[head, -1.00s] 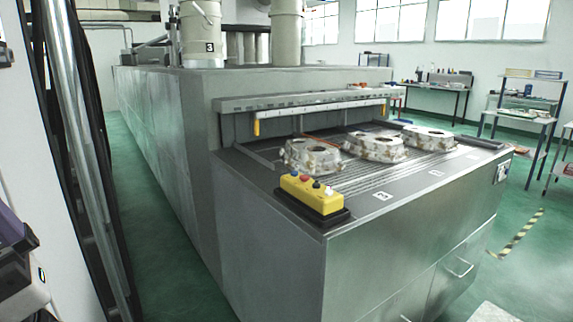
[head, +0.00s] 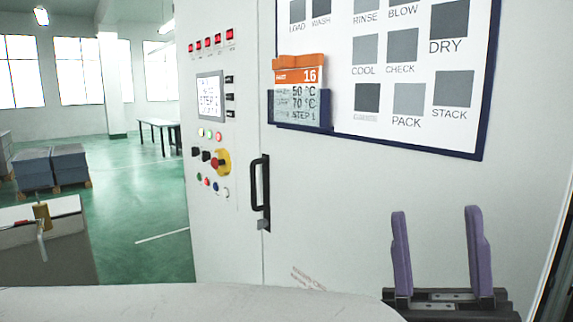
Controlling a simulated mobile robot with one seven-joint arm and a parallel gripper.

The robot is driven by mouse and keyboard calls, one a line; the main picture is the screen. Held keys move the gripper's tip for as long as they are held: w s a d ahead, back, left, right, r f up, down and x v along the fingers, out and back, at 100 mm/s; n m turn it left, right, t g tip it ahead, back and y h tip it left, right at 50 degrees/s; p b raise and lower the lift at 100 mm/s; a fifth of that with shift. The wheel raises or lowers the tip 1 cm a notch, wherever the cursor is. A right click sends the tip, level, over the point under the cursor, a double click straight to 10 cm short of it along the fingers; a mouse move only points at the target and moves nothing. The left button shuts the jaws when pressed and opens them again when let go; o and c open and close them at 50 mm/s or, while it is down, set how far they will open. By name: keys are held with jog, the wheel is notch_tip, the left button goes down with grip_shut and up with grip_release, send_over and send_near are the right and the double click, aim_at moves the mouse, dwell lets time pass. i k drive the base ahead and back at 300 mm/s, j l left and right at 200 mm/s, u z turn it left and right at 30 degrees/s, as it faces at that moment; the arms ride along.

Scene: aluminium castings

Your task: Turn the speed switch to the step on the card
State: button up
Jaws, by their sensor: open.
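The card (head: 299,95) has an orange top marked 16 and sits in a dark blue holder on the cabinet front. It reads 50 °C, 70 °C and, on its bottom line, STEP 1. The control panel (head: 209,125) is on the cabinet's left face, with small black knobs (head: 206,156) beside a red and yellow button (head: 223,162). Which knob is the speed switch and where it points are too small to tell. My gripper (head: 438,225) has two purple fingers, wide apart and empty, at the lower right, well away from the knobs.
A display (head: 210,98) on the panel shows small text including STEP. A black door handle (head: 260,192) sticks out between panel and card. A board of grey squares (head: 400,120) is above. Open green floor (head: 140,190) lies left, with stacked grey boxes (head: 52,167).

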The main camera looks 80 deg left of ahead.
aim_at(206, 156)
jog(key=u, duration=2.9)
jog(key=i+j, duration=0.2)
jog(key=i, duration=0.4)
jog(key=i+j, duration=0.15)
jog(key=i, duration=0.4)
jog(key=z, duration=0.05)
